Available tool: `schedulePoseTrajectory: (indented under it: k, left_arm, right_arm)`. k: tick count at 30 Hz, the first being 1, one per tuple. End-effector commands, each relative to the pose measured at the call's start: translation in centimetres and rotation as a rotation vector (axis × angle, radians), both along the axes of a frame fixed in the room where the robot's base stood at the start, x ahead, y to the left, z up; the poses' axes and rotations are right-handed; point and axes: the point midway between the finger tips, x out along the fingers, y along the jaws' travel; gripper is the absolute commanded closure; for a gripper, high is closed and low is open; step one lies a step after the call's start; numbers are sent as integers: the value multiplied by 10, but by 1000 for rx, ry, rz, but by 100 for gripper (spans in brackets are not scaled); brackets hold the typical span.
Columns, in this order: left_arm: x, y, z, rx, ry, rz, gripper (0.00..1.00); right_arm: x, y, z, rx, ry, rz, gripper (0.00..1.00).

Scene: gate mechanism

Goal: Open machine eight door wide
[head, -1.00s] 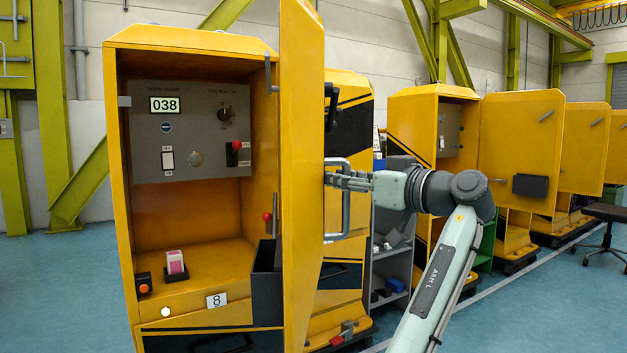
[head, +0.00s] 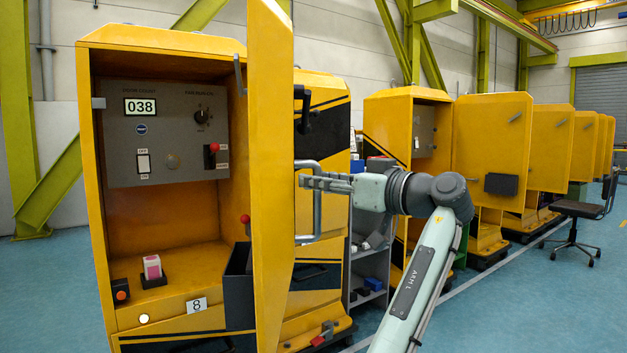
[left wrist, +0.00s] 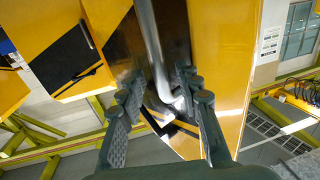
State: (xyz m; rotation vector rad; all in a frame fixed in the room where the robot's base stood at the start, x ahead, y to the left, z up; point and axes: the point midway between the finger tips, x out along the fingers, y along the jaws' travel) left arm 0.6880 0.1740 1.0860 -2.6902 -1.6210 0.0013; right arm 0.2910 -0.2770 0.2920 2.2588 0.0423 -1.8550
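Machine eight is the yellow cabinet (head: 160,215) at the left of the head view, with an "8" label (head: 197,305) and a "038" display (head: 140,106). Its door (head: 271,190) stands open and shows nearly edge-on at the cabinet's right side. A grey bar handle (head: 317,220) is on the door's right-hand face; it also shows in the left wrist view (left wrist: 152,40). My left gripper (head: 304,182) is at this handle. In the left wrist view its two fingers (left wrist: 160,95) are apart, with the bar between them; contact is not clear. My right gripper is out of view.
A grey shelf (head: 365,265) with blue bins stands behind my left arm. More yellow cabinets with open doors (head: 490,150) line the right side. A chair (head: 580,215) stands at the far right. Blue floor (head: 540,310) at the lower right is clear.

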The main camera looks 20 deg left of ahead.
Motion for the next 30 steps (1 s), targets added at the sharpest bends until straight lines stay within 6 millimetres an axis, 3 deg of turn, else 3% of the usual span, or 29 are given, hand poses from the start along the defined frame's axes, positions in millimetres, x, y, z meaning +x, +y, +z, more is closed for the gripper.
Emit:
schedulePoseTrajectory:
  k: [30]
  left_arm:
    - [14, -68, 2, 1, -2, -1, 66]
  right_arm:
    - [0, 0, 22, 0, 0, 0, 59]
